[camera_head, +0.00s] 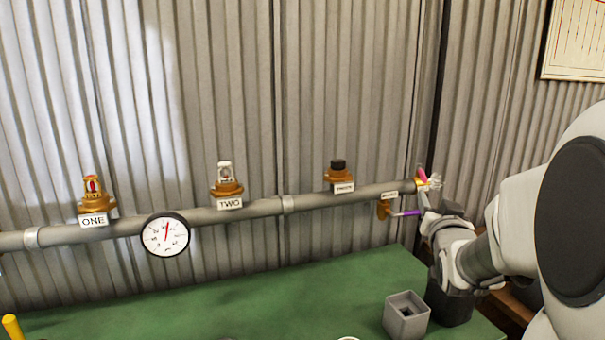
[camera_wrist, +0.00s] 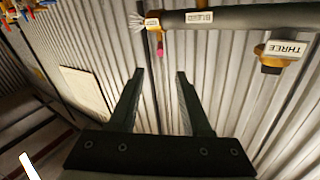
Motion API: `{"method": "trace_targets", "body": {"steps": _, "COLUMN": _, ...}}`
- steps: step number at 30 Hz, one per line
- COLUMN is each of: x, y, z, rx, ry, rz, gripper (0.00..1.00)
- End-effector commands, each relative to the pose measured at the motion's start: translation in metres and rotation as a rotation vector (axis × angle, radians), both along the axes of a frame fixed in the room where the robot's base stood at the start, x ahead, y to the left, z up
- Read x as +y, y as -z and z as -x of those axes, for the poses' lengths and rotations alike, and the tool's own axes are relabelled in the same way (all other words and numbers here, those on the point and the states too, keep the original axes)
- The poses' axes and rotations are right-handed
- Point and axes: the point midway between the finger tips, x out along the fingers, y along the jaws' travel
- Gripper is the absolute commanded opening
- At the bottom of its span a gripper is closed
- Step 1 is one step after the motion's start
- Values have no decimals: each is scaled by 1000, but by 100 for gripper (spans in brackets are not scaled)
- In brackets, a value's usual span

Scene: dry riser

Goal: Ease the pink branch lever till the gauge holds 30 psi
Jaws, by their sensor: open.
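The pink branch lever (camera_head: 423,174) is at the right end of the grey pipe, beside a pale spray. In the wrist view the pink lever (camera_wrist: 159,49) hangs from a brass fitting (camera_wrist: 152,30), just beyond the fingertips and roughly between them. My gripper (camera_wrist: 160,74) is open and empty, apart from the lever. In the head view my gripper (camera_head: 424,203) is near the pipe end, partly hidden by my arm. The round white gauge (camera_head: 166,235) hangs on the pipe at left. Its red needle points nearly straight up; the numbers are too small to read.
A purple lever (camera_head: 407,213) on a brass fitting sits under the pipe, close to my gripper. Outlets labelled ONE (camera_head: 93,221), TWO (camera_head: 229,203) and THREE (camera_wrist: 288,48) stand along the pipe (camera_head: 262,208). A grey square box (camera_head: 407,317) stands on the green bench (camera_head: 270,295).

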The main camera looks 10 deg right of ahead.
Motion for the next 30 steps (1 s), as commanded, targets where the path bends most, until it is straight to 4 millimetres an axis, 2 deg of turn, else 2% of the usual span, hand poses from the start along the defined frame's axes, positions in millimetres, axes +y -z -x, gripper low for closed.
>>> {"method": "trace_targets", "body": {"steps": 18, "x": -45, "y": 1, "z": -105, "rx": 1, "ry": 0, "rz": 1, "gripper": 48}}
{"method": "trace_targets", "body": {"steps": 24, "x": -55, "y": 0, "z": -127, "rx": 1, "ry": -1, "rz": 1, "gripper": 48}}
{"method": "trace_targets", "body": {"steps": 30, "x": -58, "y": 0, "z": -136, "rx": 1, "ry": -1, "rz": 1, "gripper": 48}}
